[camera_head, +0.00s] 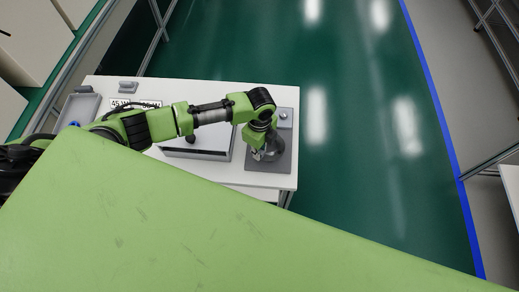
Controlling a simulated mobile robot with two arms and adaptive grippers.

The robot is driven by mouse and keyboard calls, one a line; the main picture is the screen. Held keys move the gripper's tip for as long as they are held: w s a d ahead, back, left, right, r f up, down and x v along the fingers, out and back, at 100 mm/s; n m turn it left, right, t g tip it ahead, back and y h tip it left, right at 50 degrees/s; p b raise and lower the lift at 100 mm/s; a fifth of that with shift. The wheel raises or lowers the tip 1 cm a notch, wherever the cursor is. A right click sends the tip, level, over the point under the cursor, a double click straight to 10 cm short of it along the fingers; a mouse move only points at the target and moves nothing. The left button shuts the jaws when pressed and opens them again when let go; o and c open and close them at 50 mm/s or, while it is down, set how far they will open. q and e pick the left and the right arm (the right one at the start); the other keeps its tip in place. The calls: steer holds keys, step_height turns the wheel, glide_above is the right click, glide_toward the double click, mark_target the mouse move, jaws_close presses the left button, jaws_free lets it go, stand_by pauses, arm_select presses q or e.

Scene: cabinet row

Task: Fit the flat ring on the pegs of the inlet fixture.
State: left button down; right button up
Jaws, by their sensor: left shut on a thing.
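The grey plate of what looks like the inlet fixture (284,163) lies at the right end of the white table, with a small round metal part (285,116) at its far end. My left gripper (268,153) points down over the middle of this plate. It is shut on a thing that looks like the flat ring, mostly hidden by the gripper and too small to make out. I cannot tell whether the ring touches the pegs, as the pegs are hidden. My right gripper is not in view.
The white table (200,92) carries a grey tray (78,107) at the left, a label plate (122,102) and a light box-like panel (205,150) under my left arm. Green floor (350,130) lies open to the right. My green body covers the foreground.

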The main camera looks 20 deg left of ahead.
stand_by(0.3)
arm_select(q)
steer(key=shift+f, duration=0.3)
stand_by(0.3)
steer(key=shift+r, duration=0.15)
steer(key=shift+r+p, duration=0.2)
steer(key=shift+p, duration=0.3)
steer(key=shift+w, duration=0.1)
stand_by(0.7)
steer(key=shift+p, duration=0.4)
stand_by(0.6)
steer(key=shift+f, duration=0.4)
steer(key=shift+r, duration=0.1)
stand_by(0.3)
